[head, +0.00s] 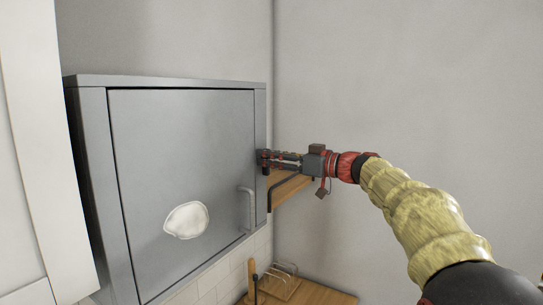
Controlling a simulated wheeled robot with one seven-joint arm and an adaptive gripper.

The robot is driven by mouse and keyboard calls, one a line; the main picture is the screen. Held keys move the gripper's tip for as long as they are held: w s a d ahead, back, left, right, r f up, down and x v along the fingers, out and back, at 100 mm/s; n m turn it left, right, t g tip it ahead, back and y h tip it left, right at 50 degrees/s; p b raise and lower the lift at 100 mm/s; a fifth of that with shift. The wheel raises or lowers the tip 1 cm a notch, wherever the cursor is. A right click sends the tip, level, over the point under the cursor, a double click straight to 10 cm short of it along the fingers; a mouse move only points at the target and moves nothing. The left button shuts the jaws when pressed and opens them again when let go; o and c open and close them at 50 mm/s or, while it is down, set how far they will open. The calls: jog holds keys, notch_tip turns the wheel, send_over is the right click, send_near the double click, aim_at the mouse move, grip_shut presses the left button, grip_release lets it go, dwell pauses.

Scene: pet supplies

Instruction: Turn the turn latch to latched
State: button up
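A grey metal wall cabinet (180,130) has its door (165,145) closed in its frame. A bar handle (247,207) sits at the door's lower right. My gripper (264,161) reaches in from the right, with its fingertips at the cabinet's right frame edge, above the handle. I cannot tell whether the fingers touch the cabinet or hold anything. No turn latch can be made out clearly; the fingers cover part of the right frame edge, so it may be hidden there. The finger gap is too small to judge.
A white patch (186,220) is on the door. A wooden shelf (288,189) with a dark bracket is just below my gripper. A wooden counter (318,297) with a wire rack (284,279) lies lower down. A white panel (38,150) stands at the left. The right wall is bare.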

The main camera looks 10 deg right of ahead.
jog(key=c, duration=0.3)
jog(key=c, duration=0.4)
grip_shut()
